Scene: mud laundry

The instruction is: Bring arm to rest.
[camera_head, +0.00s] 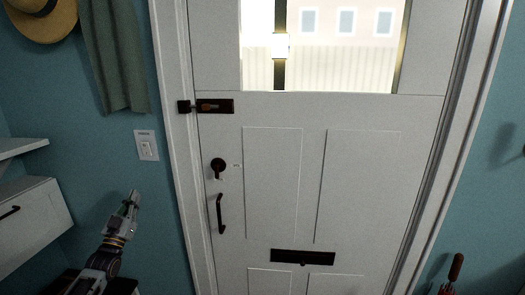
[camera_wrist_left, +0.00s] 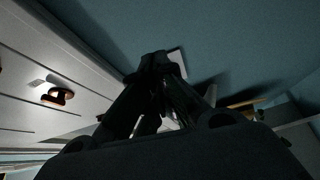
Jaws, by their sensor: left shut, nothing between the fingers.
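My left gripper (camera_head: 132,200) is at the lower left of the head view, its arm coming up from the bottom edge. Its fingers are shut and empty, pointing up beside the blue wall. It is below the white light switch (camera_head: 147,146) and left of the door frame. In the left wrist view the dark closed fingers (camera_wrist_left: 158,62) fill the middle. A pale plate shows partly behind their tips, and I cannot tell whether they touch it. My right gripper is not in view.
A closed white door (camera_head: 285,180) with a dark latch (camera_head: 207,106), knob (camera_head: 218,166) and pull handle (camera_head: 221,213) stands ahead. A white cabinet (camera_head: 30,225) is at the left. A hat (camera_head: 42,22) and green cloth (camera_head: 115,60) hang above. An umbrella handle (camera_head: 456,266) shows lower right.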

